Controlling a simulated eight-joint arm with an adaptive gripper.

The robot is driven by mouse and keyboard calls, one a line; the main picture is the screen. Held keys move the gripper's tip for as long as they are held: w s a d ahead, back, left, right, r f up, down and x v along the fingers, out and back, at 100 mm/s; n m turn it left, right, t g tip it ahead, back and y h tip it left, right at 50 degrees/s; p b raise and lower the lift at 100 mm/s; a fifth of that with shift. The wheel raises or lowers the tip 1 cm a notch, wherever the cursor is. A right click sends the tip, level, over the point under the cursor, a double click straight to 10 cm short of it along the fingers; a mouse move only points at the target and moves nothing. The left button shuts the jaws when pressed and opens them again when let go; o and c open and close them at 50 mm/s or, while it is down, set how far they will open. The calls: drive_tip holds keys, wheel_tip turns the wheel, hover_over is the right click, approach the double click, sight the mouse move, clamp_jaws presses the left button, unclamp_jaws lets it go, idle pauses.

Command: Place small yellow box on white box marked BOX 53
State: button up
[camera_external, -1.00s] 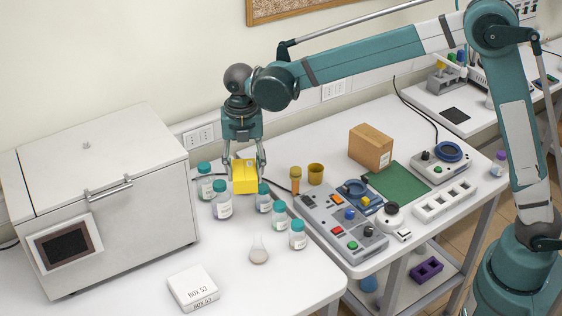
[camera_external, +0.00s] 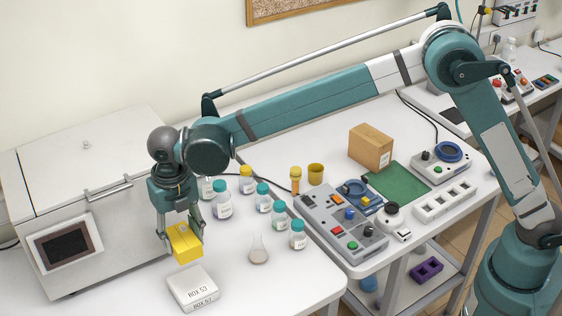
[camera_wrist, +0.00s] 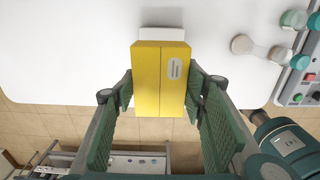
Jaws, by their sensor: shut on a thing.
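My gripper (camera_external: 182,240) is shut on the small yellow box (camera_external: 185,243) and holds it in the air. The yellow box (camera_wrist: 146,78) sits between the two green fingers in the wrist view, with a small label on it. The white box marked BOX 53 (camera_external: 192,286) lies on the white table, below and slightly right of the yellow box in the external view. In the wrist view the white box (camera_wrist: 161,33) shows only as a strip beyond the yellow box, which hides the rest of it.
A large grey-white chest with a screen (camera_external: 64,244) stands at the left, close to my gripper. Several bottles (camera_external: 280,214) and a flask (camera_external: 258,249) stand to the right of the white box. The table front around BOX 53 is clear.

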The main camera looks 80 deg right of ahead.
hover_over(192, 283)
drive_tip(key=shift+a+f, duration=0.1)
drive_tip(key=shift+f, duration=2.3)
drive_tip(key=shift+f, duration=3.15)
drive_tip(key=shift+f+p, duration=0.3)
drive_tip(key=shift+f, duration=1.55)
drive_tip(key=shift+f, duration=0.2)
drive_tip(key=o, duration=0.9)
drive_tip(key=shift+r, duration=0.2)
